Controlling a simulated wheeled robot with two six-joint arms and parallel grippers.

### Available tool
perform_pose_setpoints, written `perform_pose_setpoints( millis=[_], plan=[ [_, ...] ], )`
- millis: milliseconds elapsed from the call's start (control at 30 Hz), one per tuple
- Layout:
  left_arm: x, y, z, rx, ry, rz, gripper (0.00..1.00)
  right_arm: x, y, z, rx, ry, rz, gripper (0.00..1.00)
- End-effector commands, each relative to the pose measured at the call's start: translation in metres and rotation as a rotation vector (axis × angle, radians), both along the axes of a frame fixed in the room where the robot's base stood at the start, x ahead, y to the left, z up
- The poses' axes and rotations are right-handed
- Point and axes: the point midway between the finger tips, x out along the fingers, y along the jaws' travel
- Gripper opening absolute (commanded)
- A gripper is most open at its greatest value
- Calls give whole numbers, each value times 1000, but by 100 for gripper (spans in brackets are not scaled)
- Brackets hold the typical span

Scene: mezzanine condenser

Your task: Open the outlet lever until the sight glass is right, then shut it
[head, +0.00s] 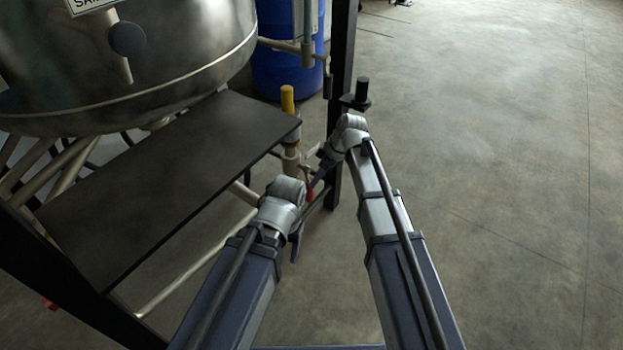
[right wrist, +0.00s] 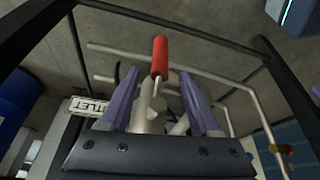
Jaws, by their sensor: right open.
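The outlet lever has a red handle (right wrist: 160,57), seen in the right wrist view above a pale metal valve body. A small red part of it (head: 309,187) shows in the head view, mostly hidden by my arms. My right gripper (right wrist: 160,88) is open, with its two purple fingers on either side of the lever's lower part; I cannot tell if they touch it. My left gripper (head: 296,243) hangs low, beside the lever, its jaws mostly hidden. A pale upright tube (head: 308,22) stands at the top; whether it is the sight glass, and its level, I cannot tell.
A label reading "OUTLET" (right wrist: 90,107) is beside the valve. A large steel vessel (head: 150,80) stands over a dark shelf (head: 170,180) at left. A yellow-capped post (head: 287,99), a black frame post (head: 341,50) and a blue drum (head: 285,72) are near. The floor at right is clear.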

Motion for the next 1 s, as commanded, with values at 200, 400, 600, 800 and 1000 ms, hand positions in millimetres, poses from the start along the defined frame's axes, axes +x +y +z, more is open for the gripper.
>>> perform_pose_setpoints(
  millis=[200,400,600,800,1000],
  plan=[
    [0,0,-6,0,0,0,63,0,1,-5,1,-1,1,63],
    [0,0,-21,-1,0,-3,63,3,7,-21,1,-2,1,63],
    [0,-1,-46,-4,-1,-7,63,7,15,-45,1,-2,1,63],
    [0,-1,-68,-7,0,-11,63,11,24,-68,1,-2,1,63],
    [0,-2,-74,-9,-1,-14,63,12,28,-74,2,-2,1,63]
  ],
)
